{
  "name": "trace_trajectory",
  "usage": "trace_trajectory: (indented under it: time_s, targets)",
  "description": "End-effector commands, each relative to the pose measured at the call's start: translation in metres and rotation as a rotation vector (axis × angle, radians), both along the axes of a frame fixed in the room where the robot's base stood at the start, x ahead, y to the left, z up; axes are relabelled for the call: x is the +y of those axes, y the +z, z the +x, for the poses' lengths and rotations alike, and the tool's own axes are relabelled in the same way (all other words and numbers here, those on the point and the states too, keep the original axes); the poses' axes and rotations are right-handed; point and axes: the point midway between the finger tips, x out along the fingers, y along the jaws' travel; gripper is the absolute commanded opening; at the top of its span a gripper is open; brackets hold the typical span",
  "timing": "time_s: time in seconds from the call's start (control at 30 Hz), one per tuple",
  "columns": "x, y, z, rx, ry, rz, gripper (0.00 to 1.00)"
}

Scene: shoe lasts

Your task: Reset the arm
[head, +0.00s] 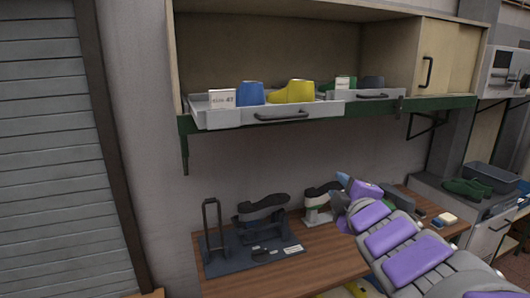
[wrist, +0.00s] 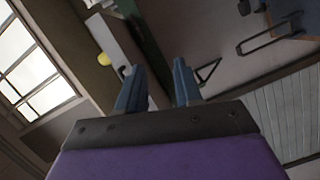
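My arm (head: 400,235) with purple panels reaches in from the lower right of the head view, above the workbench. My gripper shows in the wrist view (wrist: 158,85) with its two blue-grey fingers apart and nothing between them. In the head view the gripper end (head: 345,184) points up and left, in front of the wall and below the shelf. Blue (head: 250,93) and yellow (head: 292,91) shoe lasts stand in a grey drawer tray (head: 285,112) pulled out from the shelf. A label reading size 47 (head: 222,98) is at its left.
A wooden workbench (head: 335,262) carries a dark stand with a black last (head: 264,207) and another last on a white stand (head: 318,203). A second tray (head: 372,95) sits on the shelf's right. A green last (head: 467,188) lies on a cabinet. The wall between shelf and bench is clear.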

Motion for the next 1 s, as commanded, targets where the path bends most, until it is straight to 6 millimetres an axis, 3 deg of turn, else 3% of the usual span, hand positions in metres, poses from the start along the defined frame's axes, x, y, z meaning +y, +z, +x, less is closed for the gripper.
trace_trajectory:
  time_s: [0.03,0.27,0.47,0.6,0.8,0.9,1.0]
  targets:
    - [-0.007,-0.024,-0.007,0.073,-0.057,0.06,0.35]
    - [-0.034,-0.131,-0.064,0.431,-0.349,0.355,0.35]
    - [-0.027,-0.219,-0.146,0.757,-0.609,0.585,0.35]
    - [-0.006,-0.269,-0.218,0.995,-0.796,0.714,0.35]
    - [0.029,-0.305,-0.31,1.283,-1.019,0.813,0.35]
    - [0.041,-0.309,-0.338,1.37,-1.09,0.83,0.35]
    - [0.047,-0.311,-0.354,1.418,-1.127,0.836,0.35]
